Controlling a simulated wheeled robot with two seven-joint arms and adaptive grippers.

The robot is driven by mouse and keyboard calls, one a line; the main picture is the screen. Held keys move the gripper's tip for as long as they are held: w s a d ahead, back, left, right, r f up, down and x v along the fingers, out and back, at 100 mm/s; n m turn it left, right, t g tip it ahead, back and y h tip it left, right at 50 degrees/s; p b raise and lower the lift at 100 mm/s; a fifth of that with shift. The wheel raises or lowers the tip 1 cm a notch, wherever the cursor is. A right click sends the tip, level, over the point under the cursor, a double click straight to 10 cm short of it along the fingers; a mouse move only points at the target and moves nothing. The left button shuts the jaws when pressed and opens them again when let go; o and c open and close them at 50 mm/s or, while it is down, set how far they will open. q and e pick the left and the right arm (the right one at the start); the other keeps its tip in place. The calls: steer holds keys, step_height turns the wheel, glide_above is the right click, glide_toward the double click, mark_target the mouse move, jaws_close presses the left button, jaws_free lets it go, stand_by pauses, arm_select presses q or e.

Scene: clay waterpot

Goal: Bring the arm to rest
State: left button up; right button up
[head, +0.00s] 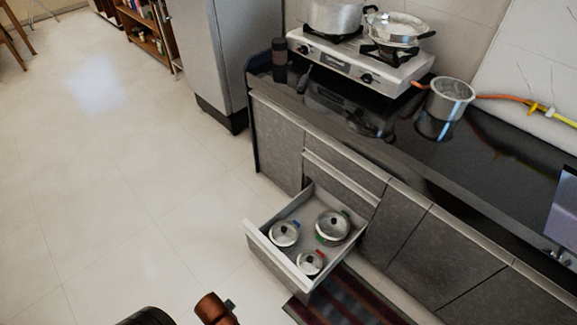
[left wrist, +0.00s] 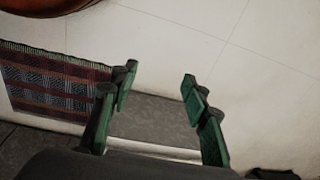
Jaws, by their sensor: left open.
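My left gripper (left wrist: 160,75) shows in the left wrist view, with two green fingers spread apart. Nothing is between the fingers. Behind them are a dark grey panel (left wrist: 160,122) and pale floor tiles. No gripper fingers show in the head view, and my right gripper is not in view. An open drawer (head: 265,252) in the head view holds several small lidded pots.
A striped mat (head: 350,298) lies beside the drawer and also shows in the left wrist view (left wrist: 55,85). A reddish-orange rounded thing (left wrist: 45,4) is cut off at the top left there. The counter (head: 420,160) carries a stove (head: 350,65) and a metal pot (head: 450,92).

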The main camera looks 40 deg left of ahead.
arm_select(q)
steer(key=s+d+f+p, duration=0.1)
steer(key=s+f+p, duration=0.35)
steer(key=f, duration=0.35)
steer(key=s+f+p, duration=0.3)
steer(key=f+p, duration=0.2)
steer(key=f, duration=0.2)
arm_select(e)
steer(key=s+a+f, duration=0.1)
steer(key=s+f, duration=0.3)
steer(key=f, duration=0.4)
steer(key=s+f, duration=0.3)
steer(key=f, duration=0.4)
arm_select(q)
steer(key=s+f+p, duration=0.2)
steer(key=s+p, duration=0.1)
steer(key=s, duration=0.4)
steer(key=s+f+m+p, duration=0.1)
steer(key=s+f+p, duration=0.1)
steer(key=s, duration=0.5)
steer(key=shift+d+f+g+h+p, duration=0.2)
steer(key=shift+g+h+p, duration=0.1)
steer(key=shift+g+p, duration=0.15)
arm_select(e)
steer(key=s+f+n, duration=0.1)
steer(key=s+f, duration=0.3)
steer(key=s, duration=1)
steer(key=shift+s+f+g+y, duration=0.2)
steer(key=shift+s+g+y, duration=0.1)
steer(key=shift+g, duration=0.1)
